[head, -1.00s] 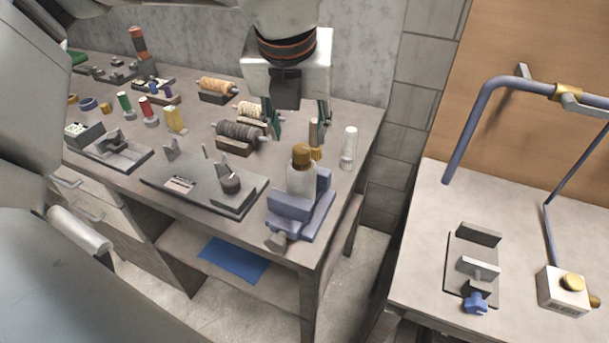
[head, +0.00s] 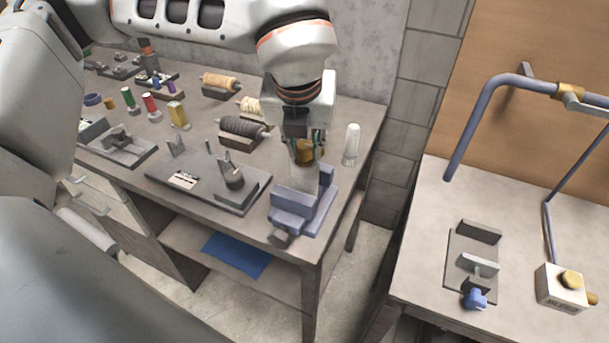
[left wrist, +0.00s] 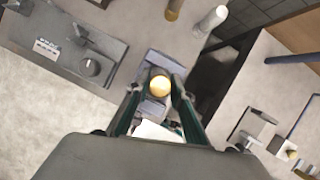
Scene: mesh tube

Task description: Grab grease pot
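A pale pot with a brass-coloured cap (head: 304,176), which I take for the grease pot, stands upright at the blue-grey vise (head: 292,211) on the near right corner of the bench. My left gripper (head: 306,146) is over it, pointing down, with its fingers at the height of the cap. In the left wrist view the round cap (left wrist: 159,86) lies between the open fingertips of the left gripper (left wrist: 157,90), with a gap visible on each side. The pot's lower body is mostly hidden there. My right gripper is not in view.
A white cylinder (head: 352,144) stands close to the right of the left gripper. A dark spool (head: 242,129) and a grey fixture plate (head: 207,182) lie to the left. The bench's right edge is near the vise; a second table (head: 421,262) stands beyond a gap.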

